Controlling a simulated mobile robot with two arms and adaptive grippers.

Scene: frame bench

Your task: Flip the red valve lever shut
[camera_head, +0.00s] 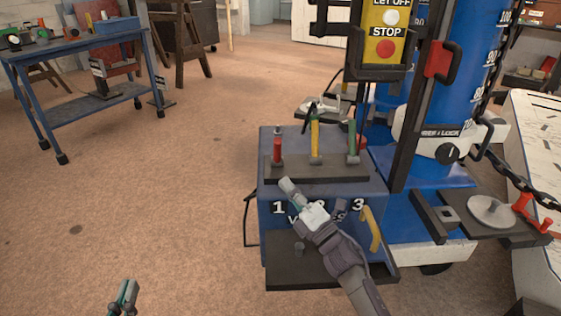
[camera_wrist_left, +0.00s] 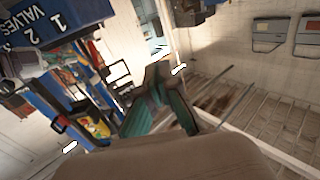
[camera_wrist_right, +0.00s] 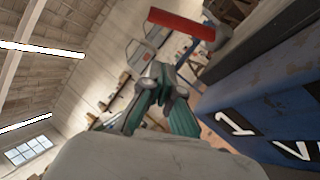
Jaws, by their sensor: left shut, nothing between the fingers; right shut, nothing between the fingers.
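The red valve lever (camera_head: 277,150) stands upright at the left end of a dark strip on top of the blue valve box (camera_head: 268,217). A yellow lever (camera_head: 315,135) and a green lever (camera_head: 353,139) stand to its right. My right gripper (camera_head: 287,185) is shut and empty, at the box's front top edge just below the red lever in the head view. In the right wrist view the red lever (camera_wrist_right: 180,23) shows beyond the fingers (camera_wrist_right: 164,84), apart from them. My left gripper (camera_head: 126,290) is shut and empty, low over the floor at left.
A yellow handle (camera_head: 371,230) sticks out from the box front, right of my right arm. A blue machine column with a LET OFF/STOP panel (camera_head: 385,32) rises behind. A blue workbench (camera_head: 95,92) stands back left. The floor between is clear.

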